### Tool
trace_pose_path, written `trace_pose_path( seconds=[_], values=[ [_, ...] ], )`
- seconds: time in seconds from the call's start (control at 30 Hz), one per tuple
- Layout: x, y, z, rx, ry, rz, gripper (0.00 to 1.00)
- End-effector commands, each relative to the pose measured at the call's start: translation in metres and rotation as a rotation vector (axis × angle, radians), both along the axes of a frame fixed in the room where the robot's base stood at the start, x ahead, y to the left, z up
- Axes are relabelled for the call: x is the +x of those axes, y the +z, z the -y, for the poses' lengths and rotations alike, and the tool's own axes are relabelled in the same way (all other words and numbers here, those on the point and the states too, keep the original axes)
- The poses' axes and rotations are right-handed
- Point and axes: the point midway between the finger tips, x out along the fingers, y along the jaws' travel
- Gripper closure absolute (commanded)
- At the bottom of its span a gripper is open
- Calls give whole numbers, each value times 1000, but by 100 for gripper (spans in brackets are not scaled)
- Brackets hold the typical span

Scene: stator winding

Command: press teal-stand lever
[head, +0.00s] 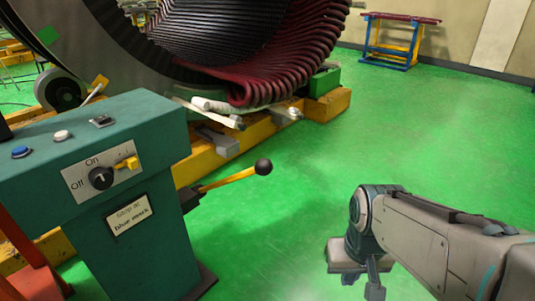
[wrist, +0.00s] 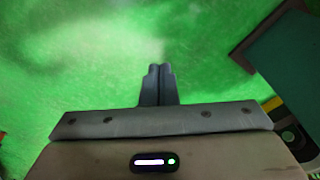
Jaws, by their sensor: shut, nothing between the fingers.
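The teal stand (head: 130,235) is at the left of the head view, with an On/Off knob (head: 101,178) and a label plate on its face. Its lever (head: 228,181) is a yellow rod with a black ball end (head: 263,167), sticking out to the right and slightly up. My gripper (head: 375,290) is right of and nearer than the lever, apart from it, over the green floor; its fingertips barely show there. In the wrist view my gripper (wrist: 158,72) has its two fingers together, empty, pointing at bare floor. Part of the teal stand (wrist: 295,65) shows at the right edge there; the lever is not clearly visible.
A large stator with dark red windings (head: 270,65) stands behind on a yellow base (head: 325,104). Blue and white buttons (head: 61,135) sit on the stand's top. A blue and yellow trestle (head: 390,45) is at the back wall. Green floor between lever and gripper is clear.

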Motion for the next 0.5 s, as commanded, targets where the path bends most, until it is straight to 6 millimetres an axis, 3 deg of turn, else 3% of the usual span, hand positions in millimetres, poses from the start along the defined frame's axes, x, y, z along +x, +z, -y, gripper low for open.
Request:
trace_pose_path(
  seconds=[0.33, 0.5],
  values=[
    [-1, -2, -2, 22, -28, -18, 100],
    [-2, -13, -20, 176, -218, -141, 100]
  ],
)
